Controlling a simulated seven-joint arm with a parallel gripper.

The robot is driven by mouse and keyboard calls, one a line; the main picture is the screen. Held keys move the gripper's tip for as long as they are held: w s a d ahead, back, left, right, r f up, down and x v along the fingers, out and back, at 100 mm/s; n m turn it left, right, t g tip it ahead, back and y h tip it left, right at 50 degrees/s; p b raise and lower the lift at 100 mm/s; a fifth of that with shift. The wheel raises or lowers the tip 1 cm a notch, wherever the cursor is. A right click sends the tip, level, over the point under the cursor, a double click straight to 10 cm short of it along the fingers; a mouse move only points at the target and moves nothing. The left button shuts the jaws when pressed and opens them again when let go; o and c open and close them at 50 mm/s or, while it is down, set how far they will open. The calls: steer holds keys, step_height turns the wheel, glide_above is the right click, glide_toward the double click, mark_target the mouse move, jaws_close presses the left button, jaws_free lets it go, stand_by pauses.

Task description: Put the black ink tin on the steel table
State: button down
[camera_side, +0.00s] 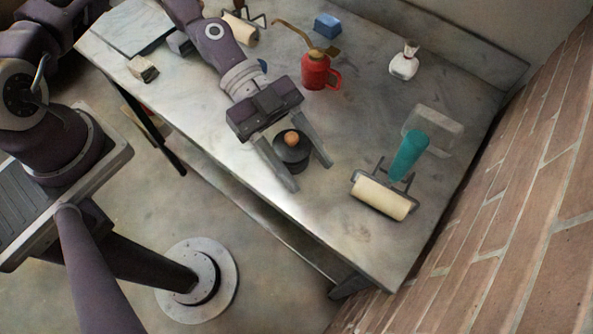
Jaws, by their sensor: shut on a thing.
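The black ink tin (291,157) is a short round tin with an orange-brown knob on top. My gripper (309,174) comes down over it from the upper left and is shut on it, one finger on each side. The tin is over the steel table (355,235), a grey metal top near the middle of the view. I cannot tell whether the tin's base touches the table. The fingers hide part of its sides.
A roller with a cream drum (381,197) and teal handle (408,155) lies right of the tin, beside a clear plate (440,130).

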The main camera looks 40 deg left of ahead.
mark_target(303, 182)
step_height(303, 182, down, 7)
steer(key=shift+w+f, duration=0.1)
steer(key=shift+f, duration=0.05)
steer(key=c, duration=0.6)
jaws_free()
steer(key=shift+c, duration=0.2)
steer(key=v, duration=1.1)
steer(key=shift+a, duration=0.1)
steer(key=shift+a+r, duration=0.25)
steer(key=shift+a, duration=0.15)
